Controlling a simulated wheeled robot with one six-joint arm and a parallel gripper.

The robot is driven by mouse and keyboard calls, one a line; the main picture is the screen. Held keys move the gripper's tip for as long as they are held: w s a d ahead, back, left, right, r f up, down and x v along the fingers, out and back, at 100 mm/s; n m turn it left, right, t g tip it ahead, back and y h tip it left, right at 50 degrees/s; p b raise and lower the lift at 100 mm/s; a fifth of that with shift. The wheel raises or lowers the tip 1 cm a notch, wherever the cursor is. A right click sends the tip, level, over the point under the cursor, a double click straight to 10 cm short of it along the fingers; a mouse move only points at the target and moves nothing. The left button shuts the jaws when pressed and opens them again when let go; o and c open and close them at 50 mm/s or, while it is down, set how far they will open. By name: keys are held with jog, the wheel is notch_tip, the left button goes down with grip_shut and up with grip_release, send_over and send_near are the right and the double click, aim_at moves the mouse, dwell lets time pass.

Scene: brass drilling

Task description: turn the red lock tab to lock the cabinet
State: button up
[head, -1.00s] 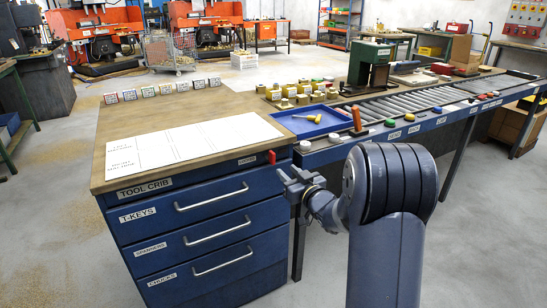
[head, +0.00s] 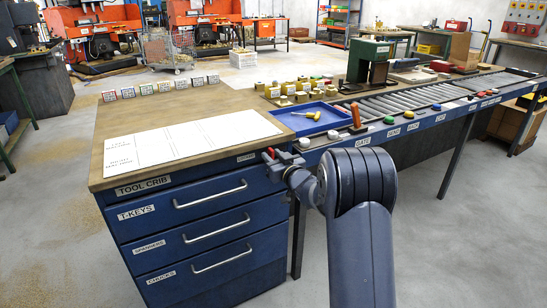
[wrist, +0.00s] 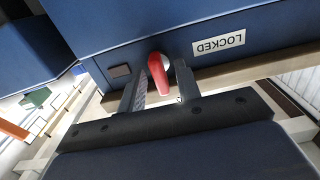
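The red lock tab (head: 271,152) is on the front of the blue cabinet (head: 150,185), near its top right corner. In the wrist view the red tab (wrist: 158,74) sits between the two fingers of my gripper (wrist: 160,88), with a narrow gap visible on each side. My gripper (head: 273,158) is open around the tab and does not visibly press on it. A white label reading LOCKED (wrist: 219,42) shows upside down beside the tab in the wrist view. In the head view my gripper partly hides the tab.
The cabinet has several drawers with bar handles (head: 211,194), all looking closed. White sheets (head: 190,140) lie on its wooden top. To the right stands a roller bench (head: 400,135) with a blue tray (head: 306,121). Open floor (head: 480,230) lies at the right.

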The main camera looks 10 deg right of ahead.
grip_shut()
jog(key=shift+b, duration=0.35)
jog(key=shift+a+f+n+b, duration=0.1)
jog(key=shift+f+n+b, duration=0.05)
jog(key=shift+n+b, duration=0.85)
jog(key=n+b, duration=0.3)
jog(key=n, duration=0.2)
jog(key=n+b, duration=0.4)
jog(key=n, duration=0.1)
jog(key=n+b, duration=0.4)
jog(key=n, duration=0.1)
jog(key=shift+s+a+f+n, duration=0.1)
jog(key=shift+a+f+n, duration=0.15)
jog(key=shift+n, duration=0.15)
jog(key=shift+b, duration=0.35)
